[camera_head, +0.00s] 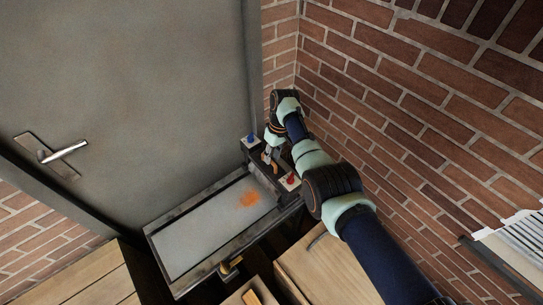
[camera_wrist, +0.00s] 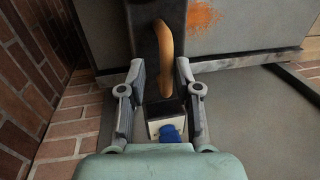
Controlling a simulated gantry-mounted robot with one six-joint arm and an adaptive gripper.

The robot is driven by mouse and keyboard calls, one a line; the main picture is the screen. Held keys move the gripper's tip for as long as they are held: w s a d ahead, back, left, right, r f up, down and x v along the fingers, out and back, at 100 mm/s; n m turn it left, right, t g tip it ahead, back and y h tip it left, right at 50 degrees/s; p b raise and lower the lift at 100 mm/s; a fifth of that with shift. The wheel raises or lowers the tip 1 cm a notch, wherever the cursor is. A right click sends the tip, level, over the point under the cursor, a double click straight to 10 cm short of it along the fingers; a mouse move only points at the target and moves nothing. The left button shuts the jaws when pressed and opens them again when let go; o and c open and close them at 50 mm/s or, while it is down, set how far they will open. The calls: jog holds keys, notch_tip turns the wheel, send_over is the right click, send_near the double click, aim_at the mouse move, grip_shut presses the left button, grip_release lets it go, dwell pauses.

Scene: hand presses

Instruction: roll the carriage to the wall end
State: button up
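The carriage (camera_head: 262,163) is a dark bar across the right end of the long press bed (camera_head: 205,225), near the brick corner. It has a tan curved handle (camera_wrist: 165,45). A white block with a blue knob (camera_head: 251,139) and one with a red knob (camera_head: 290,180) stand at its ends. My gripper (camera_head: 269,150) is over the carriage. In the wrist view my gripper (camera_wrist: 160,68) is open, with its fingers apart on either side of the dark bar and handle. I cannot tell whether the fingers touch anything. The blue knob (camera_wrist: 170,133) shows below, between the fingers.
A brick wall (camera_head: 400,90) rises close on the right, behind my arm. A grey door (camera_head: 150,80) with a lever handle stands behind the bed. An orange patch (camera_head: 250,198) marks the bed. Wooden tops (camera_head: 325,270) lie in front, and a slatted white object (camera_head: 515,240) is at far right.

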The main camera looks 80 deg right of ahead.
jog(key=shift+w, duration=0.1)
notch_tip(320, 180, up, 12)
jog(key=s+d, duration=0.1)
jog(key=shift+s+d, duration=0.3)
jog(key=shift+f, duration=0.15)
dwell(0.5)
